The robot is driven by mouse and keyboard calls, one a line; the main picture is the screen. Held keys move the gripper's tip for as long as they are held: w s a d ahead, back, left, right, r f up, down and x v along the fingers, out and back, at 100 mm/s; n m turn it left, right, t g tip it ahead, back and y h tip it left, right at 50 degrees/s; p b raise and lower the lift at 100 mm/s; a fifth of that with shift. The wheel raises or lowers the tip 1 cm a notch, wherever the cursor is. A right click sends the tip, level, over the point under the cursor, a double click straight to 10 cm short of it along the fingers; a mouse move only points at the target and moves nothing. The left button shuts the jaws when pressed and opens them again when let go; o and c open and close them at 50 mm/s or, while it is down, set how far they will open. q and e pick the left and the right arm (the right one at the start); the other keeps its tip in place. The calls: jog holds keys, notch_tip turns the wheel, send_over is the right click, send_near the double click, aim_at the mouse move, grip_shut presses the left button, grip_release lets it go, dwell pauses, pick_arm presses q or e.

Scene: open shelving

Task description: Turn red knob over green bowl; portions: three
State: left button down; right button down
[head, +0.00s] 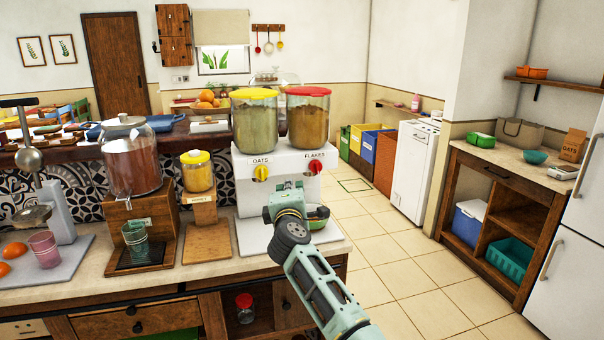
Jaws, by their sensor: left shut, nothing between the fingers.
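The white dispenser (246,200) stands on the counter with two clear hoppers, a yellow-lidded one (255,122) over the label OATS and a red-lidded one (309,122) over FLAKES. The red knob (315,167) is on its front under FLAKES, and the yellow knob (261,172) is under OATS. The green bowl (320,214) sits below the red knob, partly hidden behind my arm. My left gripper (290,187) is shut and empty in front of the dispenser, between the knobs and lower than the red one. My right gripper is not in view.
Left of the dispenser stand a honey jar (197,172) on a wooden stand and a juice dispenser (134,165) with a green glass (136,241). A pink glass (44,250) is further left. The tiled floor (400,268) on the right is clear.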

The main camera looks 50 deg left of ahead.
aim_at(316, 167)
pick_arm(q)
jog(key=p+x, duration=0.1)
jog(key=x, duration=0.7)
jog(key=shift+a+r, duration=0.1)
jog(key=shift+r, duration=0.05)
jog(key=w, duration=0.2)
jog(key=w+p, duration=0.1)
jog(key=shift+d+r, duration=0.25)
jog(key=shift+d, duration=0.1)
jog(key=shift+w+d+r, duration=0.1)
jog(key=shift+w+d, duration=0.15)
jog(key=shift+w, duration=0.25)
